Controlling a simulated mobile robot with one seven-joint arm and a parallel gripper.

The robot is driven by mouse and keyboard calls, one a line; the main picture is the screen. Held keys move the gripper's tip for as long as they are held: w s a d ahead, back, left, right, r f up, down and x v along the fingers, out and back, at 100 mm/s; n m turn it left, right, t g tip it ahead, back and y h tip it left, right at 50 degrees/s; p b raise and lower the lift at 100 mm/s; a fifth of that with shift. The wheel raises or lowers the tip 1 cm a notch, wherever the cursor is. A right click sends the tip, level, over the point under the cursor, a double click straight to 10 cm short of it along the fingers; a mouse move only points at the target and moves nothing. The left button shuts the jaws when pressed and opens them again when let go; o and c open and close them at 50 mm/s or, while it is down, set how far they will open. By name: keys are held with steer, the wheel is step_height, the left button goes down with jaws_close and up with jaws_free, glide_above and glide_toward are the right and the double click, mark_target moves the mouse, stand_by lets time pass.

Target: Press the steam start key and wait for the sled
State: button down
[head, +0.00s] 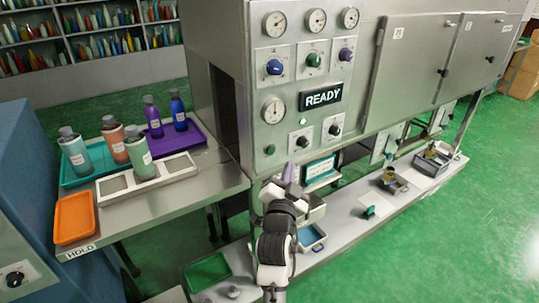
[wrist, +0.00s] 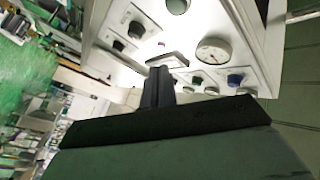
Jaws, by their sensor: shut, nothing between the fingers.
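The machine's control panel (head: 285,107) carries a lit READY sign (head: 321,97), with a small green-lit round spot (head: 302,121) below it. No readable label marks the steam start key, so I cannot tell which control it is. My gripper (head: 290,173) is in front of the panel's lower edge, below the two lower knobs. In the wrist view my gripper (wrist: 158,84) has its dark fingers together and empty, pointing toward the panel face. Whether it touches the panel is unclear. I cannot pick out the sled.
Gauges and colored knobs fill the upper panel. A steel table (head: 222,178) at left holds bottles in trays and an orange tray (head: 75,217). A low shelf (head: 345,215) with fixtures and bins runs below the machine. Green floor is free at right.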

mark_target(271, 150)
steer(key=shift+s+d+f+m+g+h, duration=0.15)
steer(key=shift+s+d+f+h, duration=0.15)
steer(key=shift+d, duration=0.15)
steer(key=shift+s+d+f+m+g+h, duration=0.2)
steer(key=shift+d+f, duration=0.1)
steer(key=shift+d, duration=0.15)
steer(key=shift+w, duration=0.1)
steer(key=w+a+b, duration=0.3)
steer(key=w+a, duration=0.2)
steer(key=w, duration=0.2)
steer(key=shift+w+a, duration=0.15)
steer(key=shift+a, duration=0.05)
stand_by(1.7)
steer(key=shift+w+a+b, duration=0.15)
steer(key=shift+w+b, duration=0.1)
steer(key=shift+b, duration=0.1)
